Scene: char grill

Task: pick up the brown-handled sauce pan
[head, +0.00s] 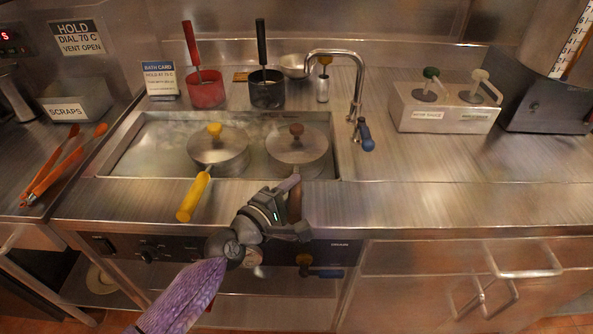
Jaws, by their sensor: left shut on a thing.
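The brown-handled sauce pan (297,152) sits in the steaming bath well, with a lid and a brown knob on top. Its brown handle (294,205) points toward the front edge of the counter. My left gripper (293,192) is shut on this handle, which it partly hides. A yellow-handled sauce pan (218,152) sits just left of it in the same well, lidded, with a yellow knob. My right gripper is not in view.
The bath well's rim (122,140) surrounds both pans. A faucet (357,85) with a blue lever stands to the right. A red container (205,93) and a black container (267,92) stand behind the well. Orange tongs (62,165) lie at left. Counter right of the well (440,180) is clear.

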